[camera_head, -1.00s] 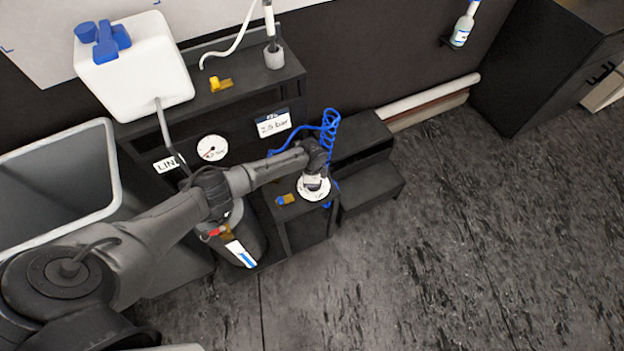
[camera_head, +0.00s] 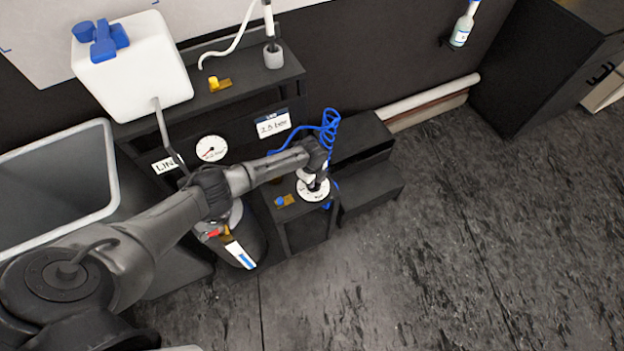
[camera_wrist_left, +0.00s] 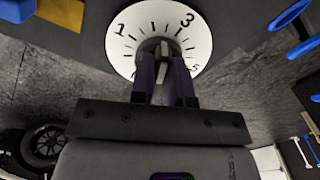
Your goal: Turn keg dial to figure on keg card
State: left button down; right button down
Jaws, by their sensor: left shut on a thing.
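The keg dial (camera_head: 313,196) is a white disc with black ticks and figures, on a low black stand. In the left wrist view the dial (camera_wrist_left: 122,45) shows a 1 at upper left, a 3 at upper right and a partly hidden 5. My left gripper (camera_head: 316,183) is over the dial, shut on its grey knob (camera_wrist_left: 164,50). The knob's top edge lies between 1 and 3; its exact reading is unclear. The keg card (camera_head: 272,124), white with a blue top strip, appears to read 2.5 bar. My right gripper is not in view.
A blue coiled hose (camera_head: 329,128) rises behind the dial. A small blue-knobbed brass valve (camera_head: 284,201) sits left of the dial. A black step (camera_head: 372,190) stands at right; the floor beyond is clear.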

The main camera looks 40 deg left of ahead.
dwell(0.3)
pick_arm(q)
jog(key=c, duration=1.1)
grip_release()
notch_tip(320, 180, up, 14)
jog(key=p, duration=0.4)
jog(key=shift+f, duration=0.1)
